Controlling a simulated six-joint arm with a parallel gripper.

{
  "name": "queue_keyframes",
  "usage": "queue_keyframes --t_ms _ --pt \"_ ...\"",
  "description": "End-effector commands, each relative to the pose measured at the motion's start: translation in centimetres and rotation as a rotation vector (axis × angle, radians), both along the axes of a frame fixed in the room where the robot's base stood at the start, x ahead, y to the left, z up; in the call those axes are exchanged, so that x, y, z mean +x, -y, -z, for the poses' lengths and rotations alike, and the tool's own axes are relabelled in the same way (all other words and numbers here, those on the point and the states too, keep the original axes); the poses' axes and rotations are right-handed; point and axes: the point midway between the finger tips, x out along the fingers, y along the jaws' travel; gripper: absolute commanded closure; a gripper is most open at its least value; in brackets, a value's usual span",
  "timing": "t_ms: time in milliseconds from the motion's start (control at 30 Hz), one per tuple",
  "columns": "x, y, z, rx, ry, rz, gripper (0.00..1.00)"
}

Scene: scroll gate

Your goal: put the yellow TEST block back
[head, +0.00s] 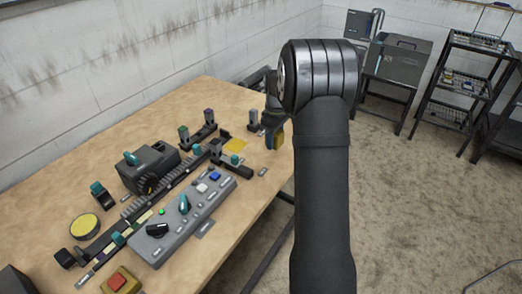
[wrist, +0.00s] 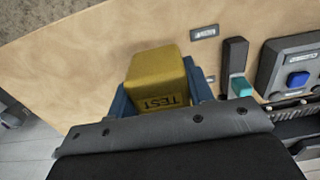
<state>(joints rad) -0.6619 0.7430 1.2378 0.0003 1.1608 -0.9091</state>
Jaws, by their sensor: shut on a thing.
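The yellow TEST block (wrist: 158,68) is between the blue fingers of my gripper (wrist: 161,88) in the wrist view, with its TEST lettering facing the camera upside down. In the head view the block (head: 275,142) shows partly behind my gripper (head: 273,128), near the right edge of the table. My gripper is shut on it. I cannot tell how high the block is above the table.
A grey control panel (head: 185,220) with knobs and buttons stands in front of a toothed rail. A dark machine (head: 148,167), small posts with coloured tops (head: 184,136) and a round yellow pad (head: 84,226) surround it. The far left of the table (head: 130,125) is bare.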

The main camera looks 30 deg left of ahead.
Motion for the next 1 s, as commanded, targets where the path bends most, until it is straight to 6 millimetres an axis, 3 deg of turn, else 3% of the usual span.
queue_keyframes --t_ms 100,300,467,700,1000 --pt "-0.5 -2.6 1.6 -0.001 -0.001 -0.003 0.82" --pt "-0.8 -4.9 2.9 0.001 0.001 0.000 0.82" --pt "-0.9 -5.1 3.8 -0.001 0.000 0.001 0.82" --pt "-0.9 -5.0 7.0 -0.001 -0.001 0.001 0.82" --pt "-0.9 -5.0 7.1 0.000 0.001 0.001 0.82"
